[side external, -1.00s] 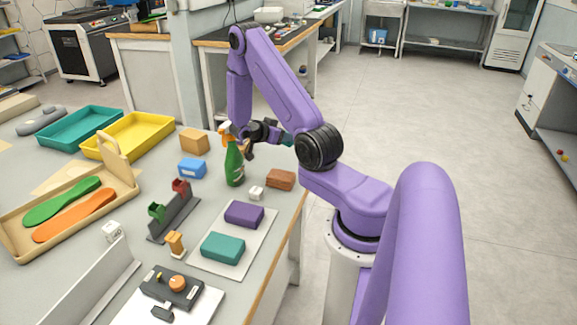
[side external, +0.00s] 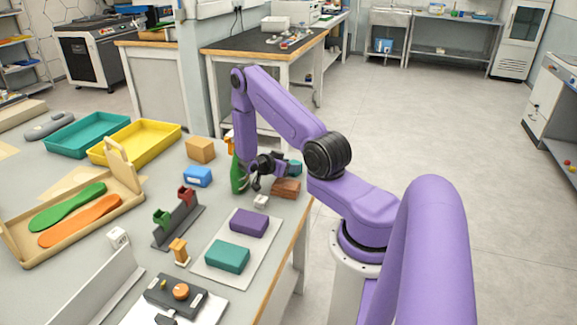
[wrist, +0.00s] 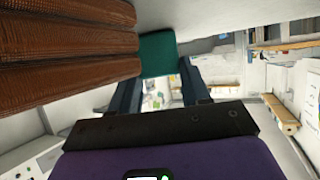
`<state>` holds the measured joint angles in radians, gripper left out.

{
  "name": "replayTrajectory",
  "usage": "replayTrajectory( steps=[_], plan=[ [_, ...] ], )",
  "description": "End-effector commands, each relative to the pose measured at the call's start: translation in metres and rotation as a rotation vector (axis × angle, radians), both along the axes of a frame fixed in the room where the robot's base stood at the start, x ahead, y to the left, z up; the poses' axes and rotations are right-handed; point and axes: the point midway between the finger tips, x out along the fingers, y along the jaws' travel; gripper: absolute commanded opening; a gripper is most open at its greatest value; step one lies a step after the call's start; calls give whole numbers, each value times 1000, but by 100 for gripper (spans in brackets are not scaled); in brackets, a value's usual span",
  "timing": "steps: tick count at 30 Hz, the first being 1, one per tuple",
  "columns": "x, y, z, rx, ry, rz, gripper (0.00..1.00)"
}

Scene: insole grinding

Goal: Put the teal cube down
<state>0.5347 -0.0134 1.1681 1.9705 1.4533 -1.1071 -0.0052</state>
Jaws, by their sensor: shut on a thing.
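My gripper (side external: 280,168) points to the right, low over the bench's right edge. It is shut on the teal cube (side external: 295,168), whose visible part shows just beyond the fingers. In the wrist view the teal cube (wrist: 157,54) sits between the two dark fingertips (wrist: 160,80). A brown ridged block (side external: 286,188) lies on the bench just under the cube in the side view. It fills the upper left of the wrist view (wrist: 60,50), close beside the cube. I cannot tell whether cube and block touch.
A green spray bottle (side external: 237,176) stands behind my gripper, partly hidden. A small white cube (side external: 261,201) is nearby. A light mat (side external: 213,273) holds a purple block (side external: 249,222) and a larger teal block (side external: 227,256). Blue (side external: 197,176) and tan (side external: 200,149) boxes stand left.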

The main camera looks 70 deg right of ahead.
Motion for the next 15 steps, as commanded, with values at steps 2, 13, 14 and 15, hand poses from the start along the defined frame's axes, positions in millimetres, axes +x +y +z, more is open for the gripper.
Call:
replayTrajectory(
  steps=[2, 13, 14, 15],
  plan=[
    [0, 0, 0, 0, -1, 0, 18],
    [0, 0, -3, 0, -1, 0, 72],
    [0, 0, -3, 0, -1, 0, 72],
    [0, 0, -3, 0, 0, 0, 72]
  ],
)
